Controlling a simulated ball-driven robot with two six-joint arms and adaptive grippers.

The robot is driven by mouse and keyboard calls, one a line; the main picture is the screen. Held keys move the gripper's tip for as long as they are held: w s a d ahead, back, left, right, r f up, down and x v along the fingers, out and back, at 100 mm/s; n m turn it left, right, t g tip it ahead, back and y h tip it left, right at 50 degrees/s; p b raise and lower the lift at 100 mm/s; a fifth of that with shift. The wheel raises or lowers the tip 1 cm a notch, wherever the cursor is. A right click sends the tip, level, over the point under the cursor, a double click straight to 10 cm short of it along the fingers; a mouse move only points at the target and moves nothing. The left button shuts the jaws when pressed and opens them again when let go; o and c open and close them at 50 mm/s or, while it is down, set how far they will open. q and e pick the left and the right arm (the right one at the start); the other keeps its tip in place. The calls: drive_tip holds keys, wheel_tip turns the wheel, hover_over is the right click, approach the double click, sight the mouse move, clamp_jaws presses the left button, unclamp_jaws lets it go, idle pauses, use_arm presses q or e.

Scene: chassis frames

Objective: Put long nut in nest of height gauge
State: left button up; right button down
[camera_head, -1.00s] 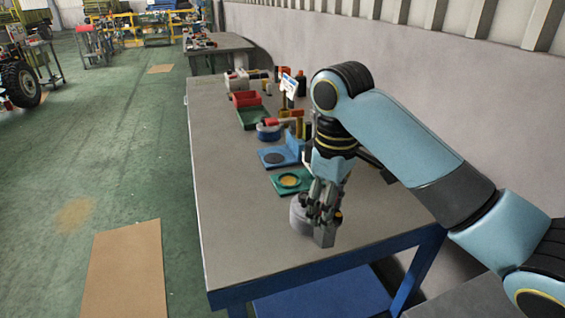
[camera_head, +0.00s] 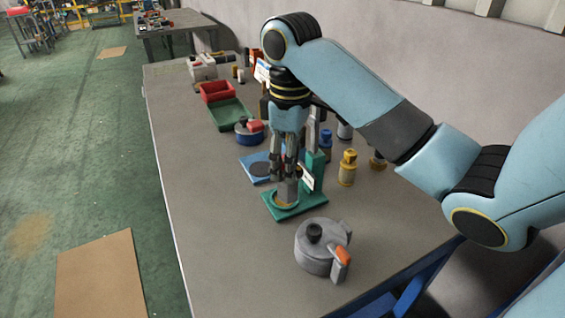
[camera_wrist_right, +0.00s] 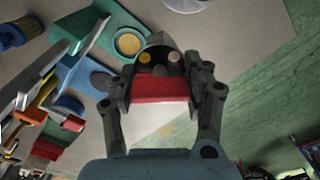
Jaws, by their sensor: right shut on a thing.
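My right gripper (camera_head: 288,180) points down and is shut on the grey long nut (camera_head: 287,192). In the right wrist view the fingers (camera_wrist_right: 162,85) grip its sides; a grey end and a red band show between them. The height gauge has a green base (camera_head: 303,206), which also shows in the right wrist view (camera_wrist_right: 95,22). The nut is over or close beside its round yellow nest (camera_head: 283,203). In the right wrist view the nest (camera_wrist_right: 128,43) is uncovered, beyond and left of the nut. I cannot tell the gap height. My left gripper is out of view.
A grey round fixture (camera_head: 318,262) with a black knob and orange lever stands in front. A blue stand (camera_head: 252,176), a blue round device (camera_head: 243,137) and a red bin (camera_head: 217,91) lie behind. A yellow-capped bottle (camera_head: 347,170) stands right. The table's left side is clear.

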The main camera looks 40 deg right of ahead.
drive_tip(key=w+d+f, duration=0.1)
drive_tip(key=w+f, duration=0.1)
drive_tip(key=w+d+f, duration=0.1)
drive_tip(key=d+f, duration=0.1)
drive_tip(key=f, duration=0.1)
drive_tip(key=w+d+f, duration=0.1)
drive_tip(key=w+f, duration=0.1)
drive_tip(key=shift+w+d+f, duration=0.3)
drive_tip(key=shift+w+f, duration=0.05)
drive_tip(key=shift+f, duration=0.35)
drive_tip(key=c, duration=0.6)
unclamp_jaws()
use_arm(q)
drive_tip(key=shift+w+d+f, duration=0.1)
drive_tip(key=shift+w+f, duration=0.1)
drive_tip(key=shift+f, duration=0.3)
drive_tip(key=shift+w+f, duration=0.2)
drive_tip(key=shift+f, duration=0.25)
use_arm(e)
drive_tip(key=shift+o, duration=0.2)
